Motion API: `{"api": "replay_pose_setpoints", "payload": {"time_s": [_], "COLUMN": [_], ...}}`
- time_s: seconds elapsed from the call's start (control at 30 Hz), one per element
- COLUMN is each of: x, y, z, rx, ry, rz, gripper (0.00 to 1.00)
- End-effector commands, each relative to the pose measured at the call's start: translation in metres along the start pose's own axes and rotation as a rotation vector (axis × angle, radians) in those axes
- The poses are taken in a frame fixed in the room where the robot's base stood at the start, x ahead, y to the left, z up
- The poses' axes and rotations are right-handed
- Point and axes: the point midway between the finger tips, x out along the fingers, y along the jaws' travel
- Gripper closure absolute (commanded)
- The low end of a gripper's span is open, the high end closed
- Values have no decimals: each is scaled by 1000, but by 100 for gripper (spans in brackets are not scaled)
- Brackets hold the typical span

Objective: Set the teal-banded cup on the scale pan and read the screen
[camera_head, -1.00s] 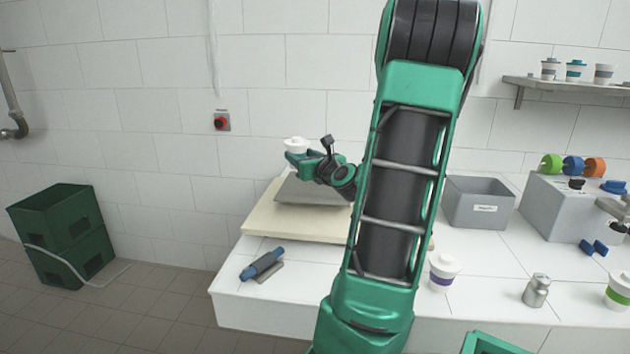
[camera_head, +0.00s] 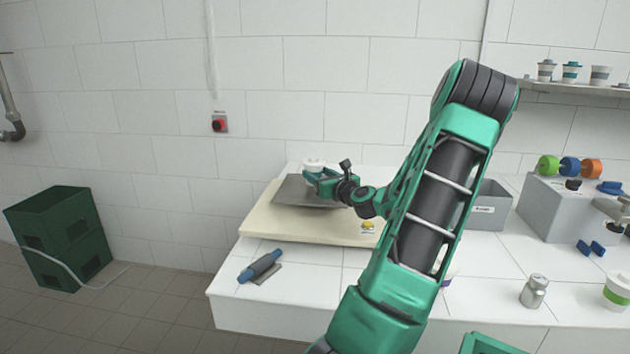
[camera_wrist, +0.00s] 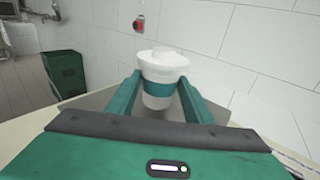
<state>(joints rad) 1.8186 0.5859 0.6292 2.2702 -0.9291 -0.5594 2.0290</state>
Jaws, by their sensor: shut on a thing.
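The teal-banded cup (camera_wrist: 160,80) stands upright between the two green fingers of my gripper (camera_wrist: 160,92) in the wrist view. It has a white lid and a teal band. In the head view the white lid (camera_head: 313,162) of the cup shows above my gripper (camera_head: 318,179). My gripper is shut on the cup over the grey scale pan (camera_head: 295,192). Whether the cup's base touches the pan is hidden. The pan sits on a cream scale body (camera_head: 270,228). I cannot make out a screen reading.
A blue-handled tool (camera_head: 260,267) lies at the counter's front left. A grey bin (camera_head: 488,212), a metal shaker (camera_head: 535,291) and a green-banded cup (camera_head: 616,292) are on the right. A wall shelf (camera_head: 575,87) holds three cups. Green crates (camera_head: 62,235) stand on the floor.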

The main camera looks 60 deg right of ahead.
Motion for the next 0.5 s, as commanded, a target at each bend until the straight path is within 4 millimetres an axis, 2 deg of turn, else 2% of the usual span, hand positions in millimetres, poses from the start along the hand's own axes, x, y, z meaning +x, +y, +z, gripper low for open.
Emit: {"api": "replay_pose_setpoints", "payload": {"time_s": [0.17, 0.5], "x": [0, 0], "y": [-1, -2], "z": [-12, -14], "rx": [2, 1], "ry": [-1, -1], "rz": [-2, -3], "gripper": [80, 80]}}
